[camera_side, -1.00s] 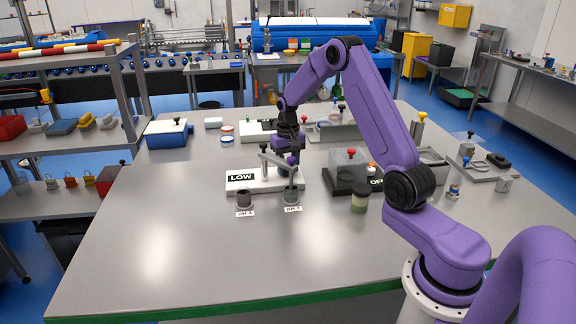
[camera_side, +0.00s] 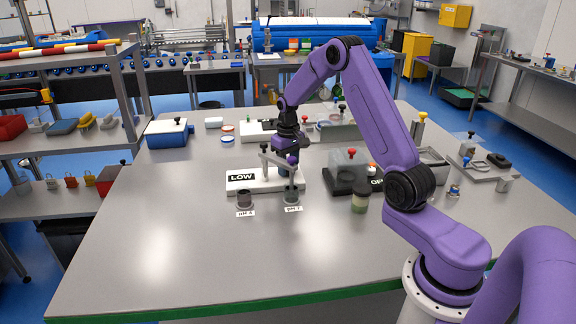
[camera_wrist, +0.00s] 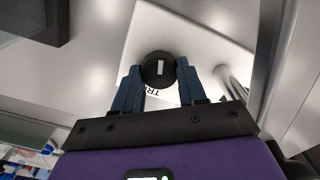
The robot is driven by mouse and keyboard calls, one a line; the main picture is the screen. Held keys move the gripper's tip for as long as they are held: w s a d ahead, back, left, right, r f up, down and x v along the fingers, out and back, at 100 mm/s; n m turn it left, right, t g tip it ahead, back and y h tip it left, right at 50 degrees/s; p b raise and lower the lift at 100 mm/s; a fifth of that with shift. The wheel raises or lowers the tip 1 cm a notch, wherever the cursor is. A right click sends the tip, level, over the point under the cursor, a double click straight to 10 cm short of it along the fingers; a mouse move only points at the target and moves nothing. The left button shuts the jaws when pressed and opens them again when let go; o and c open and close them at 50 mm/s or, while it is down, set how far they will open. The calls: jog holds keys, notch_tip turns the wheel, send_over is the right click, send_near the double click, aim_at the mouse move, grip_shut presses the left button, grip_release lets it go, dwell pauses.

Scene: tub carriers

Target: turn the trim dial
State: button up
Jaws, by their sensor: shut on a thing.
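The trim dial (camera_wrist: 152,74) is a round black knob with a white pointer line, in the wrist view. It sits on a white base (camera_wrist: 205,45) with partly hidden lettering beginning "TR". My gripper (camera_wrist: 159,70) has one blue finger on each side of the dial and is shut on it. The pointer line lies nearly along the picture's vertical. In the side view my gripper (camera_side: 287,164) is low over the white base with the LOW sign (camera_side: 241,177). The dial is hidden there behind the gripper and a grey holder.
The front table is clear.

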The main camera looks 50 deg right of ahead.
jog(key=o, duration=1.1)
jog(key=shift+c, duration=0.2)
jog(key=shift+r, duration=0.15)
notch_tip(320, 180, up, 17)
jog(key=shift+r, duration=0.15)
